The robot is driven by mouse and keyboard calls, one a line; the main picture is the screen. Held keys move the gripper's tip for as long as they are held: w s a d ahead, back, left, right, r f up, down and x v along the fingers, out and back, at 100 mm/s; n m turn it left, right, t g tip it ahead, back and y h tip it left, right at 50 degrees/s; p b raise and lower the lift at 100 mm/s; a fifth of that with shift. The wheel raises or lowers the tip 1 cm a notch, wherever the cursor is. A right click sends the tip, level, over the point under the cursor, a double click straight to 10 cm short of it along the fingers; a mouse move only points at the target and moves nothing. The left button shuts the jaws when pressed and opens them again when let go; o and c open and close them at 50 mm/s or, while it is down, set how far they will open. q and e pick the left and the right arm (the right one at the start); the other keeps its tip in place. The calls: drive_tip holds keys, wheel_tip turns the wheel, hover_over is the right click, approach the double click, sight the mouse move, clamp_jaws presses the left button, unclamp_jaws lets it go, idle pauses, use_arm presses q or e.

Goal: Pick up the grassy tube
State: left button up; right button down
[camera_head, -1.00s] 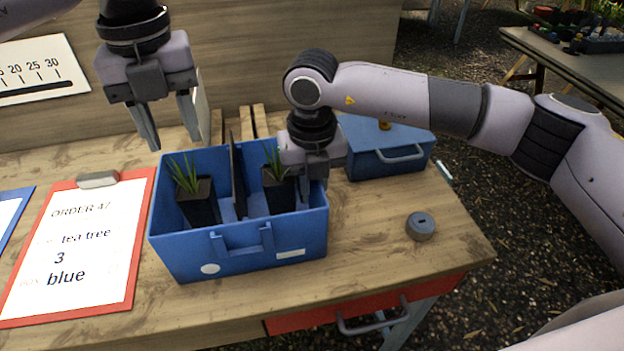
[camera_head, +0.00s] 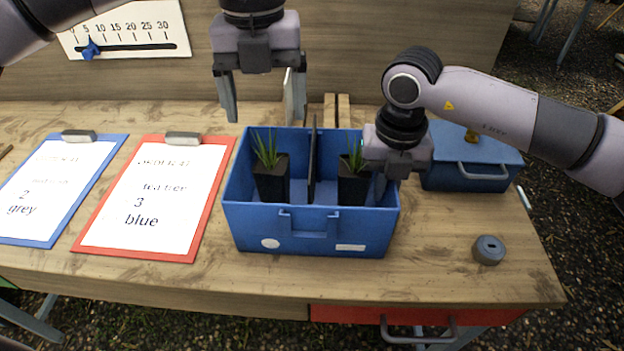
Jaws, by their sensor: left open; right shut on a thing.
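Two black tubes with grassy green tufts stand in the blue crate (camera_head: 310,240), one on each side of its dark divider (camera_head: 313,160). The left grassy tube (camera_head: 272,182) stands free. My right gripper (camera_head: 374,183) reaches down into the right side of the crate and is shut on the right grassy tube (camera_head: 352,187), which is still low in the crate. Its fingertips are partly hidden. My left gripper (camera_head: 264,112) is open and empty, above and behind the crate's left half, with its fingers pointing down.
A blue lidded box (camera_head: 465,170) stands right of the crate, with a round grey piece (camera_head: 488,250) in front. Red (camera_head: 160,200) and blue (camera_head: 62,190) clipboards lie to the left. A scale board (camera_head: 125,28) is on the back panel. The bench front is mostly clear.

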sight(273, 177)
use_arm(q)
drive_tip(key=m, duration=0.6)
drive_tip(key=shift+s+f, duration=0.1)
drive_tip(key=shift+f, duration=0.2)
drive_tip(key=m, duration=0.4)
drive_tip(key=shift+d+f+m, duration=0.1)
drive_tip(key=shift+f+m, duration=0.1)
drive_tip(key=shift+m, duration=0.2)
drive_tip(key=m, duration=0.4)
drive_tip(key=shift+f+m, duration=0.2)
drive_tip(key=shift+m, duration=0.1)
drive_tip(key=m, duration=0.5)
drive_tip(key=shift+s+f, duration=0.1)
drive_tip(key=shift+f, duration=0.1)
wheel_tip(273, 177, down, 12)
drive_tip(key=shift+s, duration=0.15)
drive_tip(key=c, duration=1.1)
